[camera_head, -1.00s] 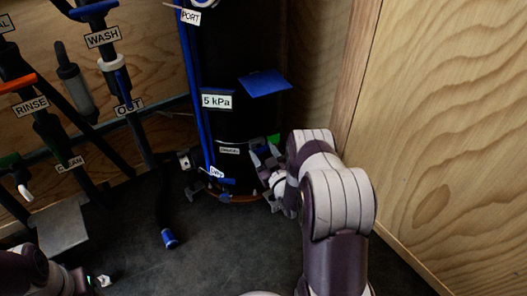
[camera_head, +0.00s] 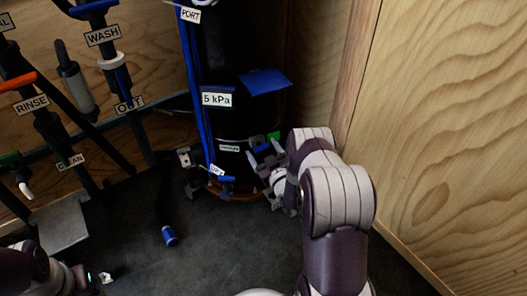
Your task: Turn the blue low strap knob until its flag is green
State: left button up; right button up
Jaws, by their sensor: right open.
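The black cylinder (camera_head: 235,120) stands on the floor against the corner, with a strap low around it. A small blue part (camera_head: 262,148), which looks like the low strap knob, shows at the cylinder's lower right side. It is largely hidden by my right gripper. A small green patch (camera_head: 273,136), which looks like the flag, shows just above the gripper. My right gripper (camera_head: 256,151) is open, with its fingers at the blue part; I cannot tell whether they touch it. My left gripper (camera_head: 98,278) is at the bottom left, far from the cylinder, its jaws too unclear to read.
A blue plate (camera_head: 265,82) juts from the cylinder above my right gripper. A plywood wall (camera_head: 450,130) stands close on the right. Labelled pipes and valves line the left wall.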

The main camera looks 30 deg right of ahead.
jog(key=shift+s+r+p, duration=0.15)
jog(key=shift+s+p, duration=0.25)
jog(key=s+a+p, duration=0.1)
jog(key=s+p, duration=0.4)
jog(key=s, duration=0.7)
jog(key=shift+a+p, duration=0.15)
jog(key=shift+p, duration=0.25)
